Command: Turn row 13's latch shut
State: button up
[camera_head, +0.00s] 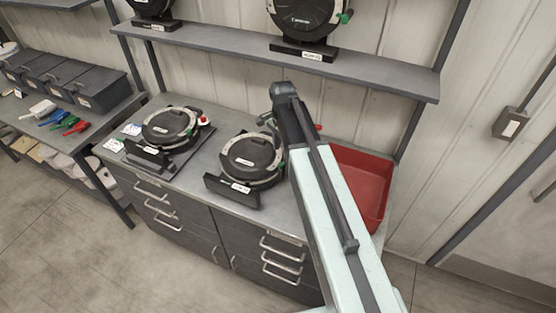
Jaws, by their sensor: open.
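Two round black seed meters stand on the grey bench: a left meter (168,128) and a middle meter (250,158). Each has a pale ring and a black stand with a white label. A shelf meter (303,14) and a second shelf meter (152,8) are cut off by the top edge. The shelf meter has a green part (345,17) at its right rim. The label numbers are too small to read, so I cannot tell which is row 13. My arm crosses just right of the middle meter. My gripper is not discernible, apparently hidden behind the arm.
A red bin (372,172) stands on the bench right of my arm. The grey shelf (390,78) overhangs the bench. Dark bins (100,92) and coloured tools (62,122) lie at far left. A small grey-green object (266,119) shows beside the arm.

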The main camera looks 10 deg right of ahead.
aim_at(281, 164)
notch_tip(281, 164, down, 8)
jog(key=b, duration=0.6)
jog(key=shift+a+r+b, duration=0.1)
jog(key=shift+r+b, duration=0.1)
jog(key=shift+b, duration=0.2)
jog(key=shift+r, duration=0.15)
